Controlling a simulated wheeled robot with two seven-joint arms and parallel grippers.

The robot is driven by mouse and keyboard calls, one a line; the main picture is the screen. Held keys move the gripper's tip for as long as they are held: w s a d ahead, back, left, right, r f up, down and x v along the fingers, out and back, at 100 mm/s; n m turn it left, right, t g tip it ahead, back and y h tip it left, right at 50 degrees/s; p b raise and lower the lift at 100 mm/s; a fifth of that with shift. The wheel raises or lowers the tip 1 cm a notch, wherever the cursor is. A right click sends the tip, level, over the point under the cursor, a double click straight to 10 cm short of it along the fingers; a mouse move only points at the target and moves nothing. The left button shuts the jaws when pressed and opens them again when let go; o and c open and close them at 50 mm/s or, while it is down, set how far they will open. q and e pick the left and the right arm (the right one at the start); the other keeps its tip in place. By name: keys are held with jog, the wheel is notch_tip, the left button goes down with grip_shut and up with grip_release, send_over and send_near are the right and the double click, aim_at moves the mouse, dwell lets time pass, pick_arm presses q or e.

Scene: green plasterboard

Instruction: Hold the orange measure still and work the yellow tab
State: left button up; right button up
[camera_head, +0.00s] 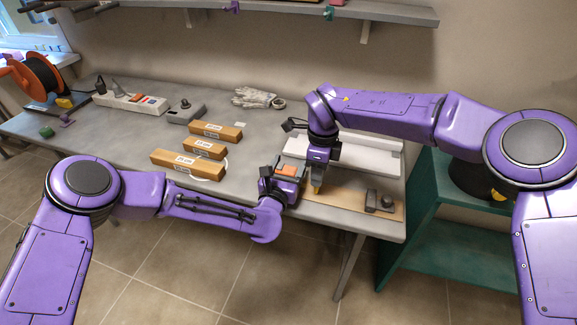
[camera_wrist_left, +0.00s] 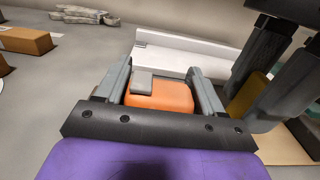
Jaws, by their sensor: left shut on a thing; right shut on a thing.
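The orange measure (camera_head: 286,170) sits between the fingers of my left gripper (camera_head: 289,165), which is shut on it. In the left wrist view the orange measure (camera_wrist_left: 163,97) shows an orange body with a grey block on top, and both fingers flank it. The yellow tab (camera_head: 317,187) is at the fingertips of my right gripper (camera_head: 317,180), just right of the measure. In the left wrist view the yellow tab (camera_wrist_left: 246,96) shows between the dark fingers of my right gripper (camera_wrist_left: 262,85), which is shut on it. The link between measure and tab is hidden.
Several cardboard boxes (camera_head: 188,164) lie left of my left gripper. A white rail-like piece (camera_head: 362,154) and a brown board (camera_head: 340,196) with a small grey block (camera_head: 380,202) lie at the right. Gloves (camera_head: 254,97), a power strip (camera_head: 130,102) and an orange spool (camera_head: 30,76) stand farther back.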

jog(key=shift+s+d, duration=0.6)
jog(key=shift+d, duration=1.3)
jog(key=shift+s+d, duration=0.65)
jog(key=shift+d, duration=1.3)
jog(key=shift+s+d, duration=0.6)
jog(key=shift+d, duration=1.3)
jog(key=shift+s+d, duration=0.1)
jog(key=shift+d, duration=0.2)
jog(key=o, duration=1)
jog(key=shift+o, duration=0.2)
pick_arm(q)
jog(key=o, duration=1.3)
pick_arm(e)
notch_tip(320, 180, up, 12)
